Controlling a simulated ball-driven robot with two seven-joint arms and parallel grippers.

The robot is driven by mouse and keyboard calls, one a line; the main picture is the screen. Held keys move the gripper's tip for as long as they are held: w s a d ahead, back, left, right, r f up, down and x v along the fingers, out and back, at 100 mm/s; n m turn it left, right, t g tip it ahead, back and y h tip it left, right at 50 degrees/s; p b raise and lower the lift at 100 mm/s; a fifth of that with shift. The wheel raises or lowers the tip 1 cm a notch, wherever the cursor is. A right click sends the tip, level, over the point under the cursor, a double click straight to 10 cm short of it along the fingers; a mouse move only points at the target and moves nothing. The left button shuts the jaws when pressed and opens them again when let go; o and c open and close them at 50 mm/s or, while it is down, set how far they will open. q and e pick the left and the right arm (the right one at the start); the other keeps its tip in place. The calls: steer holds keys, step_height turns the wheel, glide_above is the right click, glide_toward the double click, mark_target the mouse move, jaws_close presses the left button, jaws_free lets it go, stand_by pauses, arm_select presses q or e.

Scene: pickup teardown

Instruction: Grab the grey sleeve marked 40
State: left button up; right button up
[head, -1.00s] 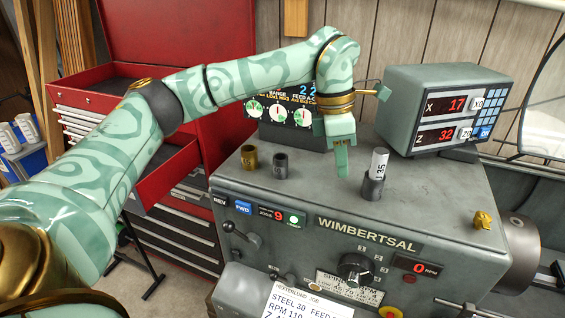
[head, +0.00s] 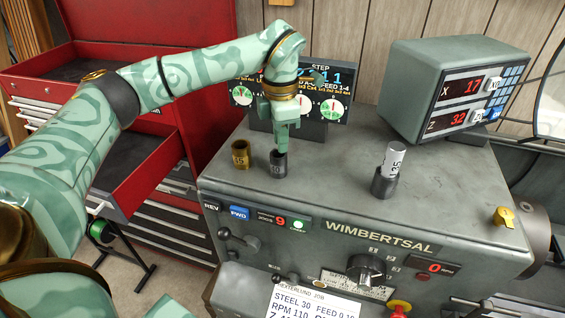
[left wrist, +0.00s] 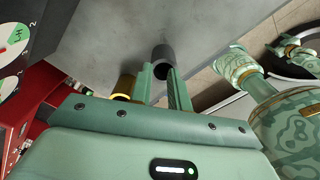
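A short dark grey sleeve (head: 278,168) stands upright on top of the grey machine housing, right of a brass sleeve (head: 240,156). Its marking is too small to read surely. My left gripper (head: 281,147) points down at the sleeve's top and partly covers it. In the left wrist view, the gripper's two fingers (left wrist: 162,76) are apart, with the dark sleeve (left wrist: 163,55) at their tips; I cannot tell whether they touch it. The brass sleeve (left wrist: 124,87) shows left of the fingers. My right gripper is not clearly visible.
A dark holder (head: 384,186) with a light cylinder marked 35 (head: 394,157) stands farther right on the housing. A readout box (head: 450,90) is at the back right, a dial panel (head: 335,105) behind the gripper. A yellow knob (head: 503,217) sits at the right edge.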

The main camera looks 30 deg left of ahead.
mark_target(277, 153)
arm_select(q)
steer(key=f, duration=0.2)
steer(key=a+f+p, duration=0.1)
steer(key=f, duration=0.2)
steer(key=shift+a, duration=0.2)
steer(key=shift+d+f, duration=0.1)
steer(key=shift+f, duration=0.15)
steer(key=shift+w+d+f, duration=0.1)
steer(key=shift+f, duration=0.05)
jaws_close()
arm_select(e)
steer(key=shift+w+a+r, duration=0.15)
steer(key=shift+a+r, duration=0.15)
steer(key=shift+a, duration=0.3)
steer(key=shift+w+a+r, duration=0.1)
steer(key=shift+a+r, duration=0.15)
steer(key=shift+a, duration=0.35)
arm_select(q)
steer(key=shift+r, duration=0.2)
arm_select(e)
steer(key=shift+f, duration=0.1)
